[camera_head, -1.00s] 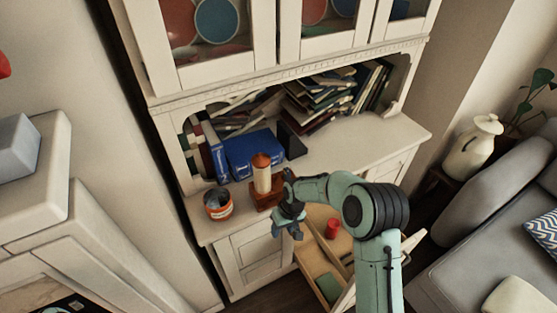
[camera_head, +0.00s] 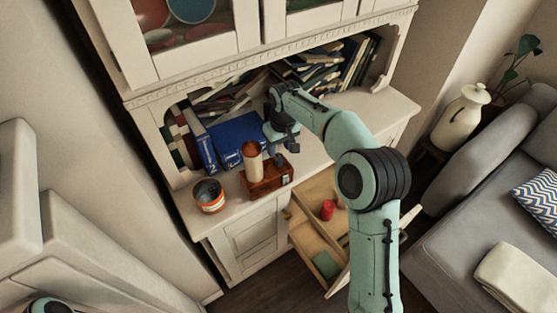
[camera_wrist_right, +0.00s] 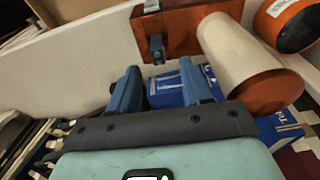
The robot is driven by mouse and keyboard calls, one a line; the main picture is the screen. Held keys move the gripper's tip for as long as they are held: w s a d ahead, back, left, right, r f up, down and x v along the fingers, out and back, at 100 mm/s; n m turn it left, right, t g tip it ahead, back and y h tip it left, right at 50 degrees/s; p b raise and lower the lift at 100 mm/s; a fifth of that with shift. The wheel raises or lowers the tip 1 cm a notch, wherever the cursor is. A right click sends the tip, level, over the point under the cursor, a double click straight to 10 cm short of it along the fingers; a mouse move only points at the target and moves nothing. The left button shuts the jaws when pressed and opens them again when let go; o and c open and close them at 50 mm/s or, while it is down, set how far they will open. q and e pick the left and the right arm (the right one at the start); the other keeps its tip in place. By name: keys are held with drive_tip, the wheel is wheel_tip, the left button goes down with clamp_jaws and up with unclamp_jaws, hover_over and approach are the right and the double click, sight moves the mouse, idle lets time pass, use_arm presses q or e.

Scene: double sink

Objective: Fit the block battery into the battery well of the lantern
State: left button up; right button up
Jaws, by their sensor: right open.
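The lantern has a reddish-brown box base (camera_head: 266,180) and an upright cream cylinder (camera_head: 253,166) with a brown cap. It stands on the cabinet's counter and also shows in the wrist view (camera_wrist_right: 185,30). A small dark piece (camera_wrist_right: 157,48) is at the side of its base; I cannot tell whether it is the battery or a lantern part. No other thing is clearly the block battery. My right gripper (camera_head: 283,140) is just behind and right of the lantern. In the wrist view its blue fingers (camera_wrist_right: 158,85) are apart, with nothing held between them. My left gripper is out of view.
An orange-labelled can (camera_head: 209,196) stands left of the lantern. Blue books (camera_head: 236,138) lie behind. The open drawer below holds a red cylinder (camera_head: 328,209) and a green block (camera_head: 326,264). The counter's right part (camera_head: 385,108) is clear.

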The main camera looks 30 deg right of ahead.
sight(279, 155)
drive_tip(key=shift+w+d+f, duration=0.1)
drive_tip(key=shift+w+f, duration=0.1)
drive_tip(key=shift+f, duration=1.15)
drive_tip(key=shift+w+f, duration=0.2)
drive_tip(key=shift+f, duration=1.15)
clamp_jaws()
